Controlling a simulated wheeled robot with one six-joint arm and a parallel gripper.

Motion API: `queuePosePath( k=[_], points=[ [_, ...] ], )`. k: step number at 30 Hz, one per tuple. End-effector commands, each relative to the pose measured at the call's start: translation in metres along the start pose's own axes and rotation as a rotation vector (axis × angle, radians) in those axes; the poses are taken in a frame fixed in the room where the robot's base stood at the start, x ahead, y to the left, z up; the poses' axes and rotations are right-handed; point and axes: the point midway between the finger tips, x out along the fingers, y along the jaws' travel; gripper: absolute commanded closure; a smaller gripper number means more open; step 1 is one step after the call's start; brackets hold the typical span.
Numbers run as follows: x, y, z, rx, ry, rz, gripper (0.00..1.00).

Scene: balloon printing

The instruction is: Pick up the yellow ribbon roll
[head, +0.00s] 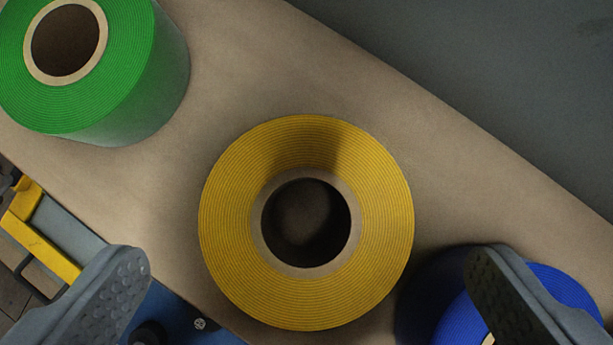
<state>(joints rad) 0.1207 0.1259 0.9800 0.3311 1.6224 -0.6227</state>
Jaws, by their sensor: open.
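The yellow ribbon roll (230,222) stands on end in the middle of the head view, seen from above. Its pale core ring surrounds a dark round hole. My gripper (305,275) is open, with one grey finger at the lower left and one at the lower right. The roll shows between and ahead of the fingers, and nothing is held. A shadow falls over the upper part of the roll. I cannot tell the height of the fingers above the roll.
The rolls stand on a brown board (440,130) running diagonally. A green roll (130,60) is at the upper left. A blue roll (440,290) is close to the yellow roll at the lower right, partly behind my right finger. A yellow bar (40,245) lies at the lower left.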

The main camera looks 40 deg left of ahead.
Motion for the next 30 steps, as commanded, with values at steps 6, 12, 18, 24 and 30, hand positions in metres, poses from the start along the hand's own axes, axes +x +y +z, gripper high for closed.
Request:
queuePosePath(
  k=[6,12,18,24,30],
  points=[
    [0.018,-0.001,0.0,0.0,-0.001,-0.001,0.0],
    [0.044,0.0,0.0,0.0,-0.001,0.0,0.0],
    [0.053,0.0,0.0,0.0,-0.001,0.0,0.0],
    [0.053,0.0,0.0,0.0,0.0,0.0,0.06],
    [0.053,0.0,0.0,0.0,0.0,0.0,0.45]
  ],
)
